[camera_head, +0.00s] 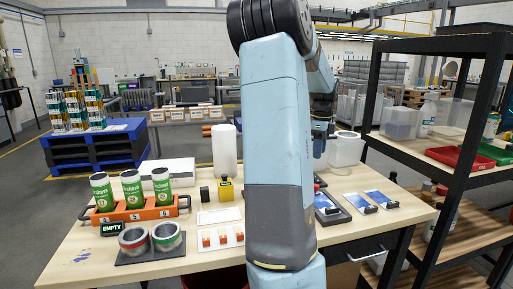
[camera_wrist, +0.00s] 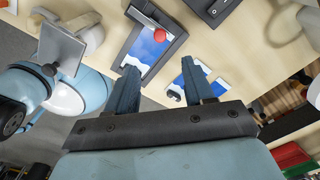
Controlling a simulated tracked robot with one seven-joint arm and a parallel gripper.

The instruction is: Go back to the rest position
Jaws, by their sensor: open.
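My gripper (camera_wrist: 163,90) shows in the wrist view with its two dark blue fingers spread apart and nothing between them. It is above the table, near a dark frame (camera_wrist: 178,38) that holds a blue and white printed plate with a red round thing (camera_wrist: 160,35) on it. In the head view my light blue arm stands in front of the middle of the table and hides part of it. The gripper's fingertips are hidden in the head view.
A black shelf (camera_head: 470,145) with a red tray (camera_head: 450,158) stands close at right. Blue pallets (camera_head: 95,148) are at left.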

